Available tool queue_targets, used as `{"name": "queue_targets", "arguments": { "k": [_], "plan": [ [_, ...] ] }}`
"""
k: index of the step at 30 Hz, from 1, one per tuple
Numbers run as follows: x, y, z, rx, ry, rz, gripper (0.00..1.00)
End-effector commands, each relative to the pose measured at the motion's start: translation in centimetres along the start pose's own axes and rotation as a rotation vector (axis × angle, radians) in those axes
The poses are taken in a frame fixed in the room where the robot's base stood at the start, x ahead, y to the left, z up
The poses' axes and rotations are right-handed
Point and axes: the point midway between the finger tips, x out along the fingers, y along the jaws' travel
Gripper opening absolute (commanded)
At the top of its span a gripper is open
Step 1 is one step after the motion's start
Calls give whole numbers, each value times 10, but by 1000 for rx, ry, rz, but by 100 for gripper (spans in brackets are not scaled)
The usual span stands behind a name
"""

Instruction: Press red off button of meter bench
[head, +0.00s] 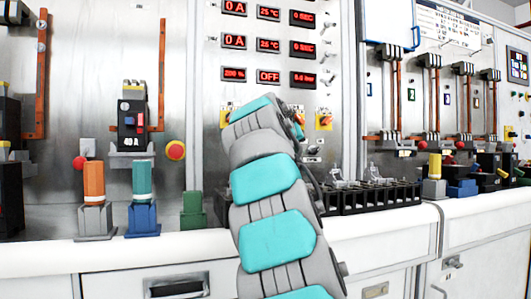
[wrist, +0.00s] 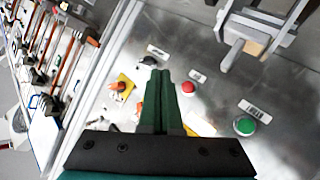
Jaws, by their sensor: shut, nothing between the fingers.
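The meter bench (head: 340,60) is a steel panel with red digital displays, seen in the head view; one display reads OFF. In the wrist view, a round red button (wrist: 188,87) sits on the steel panel beneath a small white label. A green button (wrist: 244,125) is lower right of it. My gripper (wrist: 160,73) is shut and empty, its dark green fingers side by side. The fingertips appear just left of the red button in the picture; the gap in depth cannot be told. In the head view my arm hides the gripper and these buttons.
Orange switches on yellow plates (wrist: 122,87) lie left of the fingers. A grey bracket (wrist: 255,35) juts out at the upper right. In the head view, a black terminal row (head: 375,196), a breaker (head: 132,120) and coloured posts (head: 142,200) stand around my arm.

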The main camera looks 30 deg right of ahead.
Motion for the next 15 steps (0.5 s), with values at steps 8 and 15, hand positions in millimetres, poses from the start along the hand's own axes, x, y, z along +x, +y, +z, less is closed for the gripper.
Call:
{"name": "queue_targets", "arguments": {
  "k": [8, 15],
  "plan": [
    [0, 0, 0, 0, 0, 0, 0],
    [8, -6, -9, -2, 0, 0, 0]
  ]
}}
